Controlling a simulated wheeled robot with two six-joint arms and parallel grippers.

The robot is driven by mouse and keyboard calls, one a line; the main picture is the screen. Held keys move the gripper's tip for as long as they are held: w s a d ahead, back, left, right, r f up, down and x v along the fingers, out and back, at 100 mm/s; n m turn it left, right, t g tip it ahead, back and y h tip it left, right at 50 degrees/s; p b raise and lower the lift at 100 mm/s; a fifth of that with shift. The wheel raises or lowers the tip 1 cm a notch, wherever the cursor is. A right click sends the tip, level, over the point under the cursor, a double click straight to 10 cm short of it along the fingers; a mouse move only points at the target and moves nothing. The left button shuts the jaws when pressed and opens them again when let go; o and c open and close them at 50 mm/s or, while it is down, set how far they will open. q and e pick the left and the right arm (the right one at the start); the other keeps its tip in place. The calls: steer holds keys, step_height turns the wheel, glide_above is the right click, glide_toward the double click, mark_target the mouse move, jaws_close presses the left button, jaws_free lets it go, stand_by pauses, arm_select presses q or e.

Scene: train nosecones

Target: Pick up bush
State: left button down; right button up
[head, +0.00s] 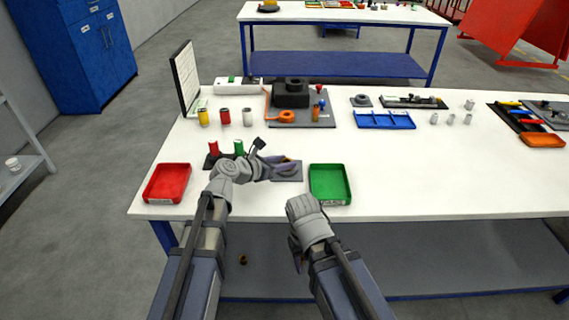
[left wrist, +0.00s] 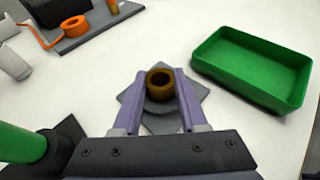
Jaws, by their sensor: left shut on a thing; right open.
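The bush (left wrist: 161,78), a small bronze-brown ring with a dark hole, sits between the fingers of my left gripper (left wrist: 160,98) in the left wrist view. The gripper is shut on its sides. Below it is a grey square plate (left wrist: 132,96) with a round grey part under the bush; I cannot tell if the bush touches it. In the head view my left gripper (head: 285,165) is over this plate (head: 289,176), and the bush is mostly hidden by the fingers. My right gripper (head: 297,255) is open and empty, low at the table's front edge.
A green tray (head: 330,184) stands just right of the plate, a red tray (head: 167,183) at the left. Red and green cylinders (head: 213,147) stand behind my left wrist. A grey board with a black block (head: 290,97) is farther back. A small brown piece (head: 243,260) lies below the table.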

arm_select(q)
step_height(320, 180, up, 10)
steer(key=p, duration=0.9)
steer(key=shift+p, duration=0.4)
arm_select(e)
step_height(320, 180, up, 10)
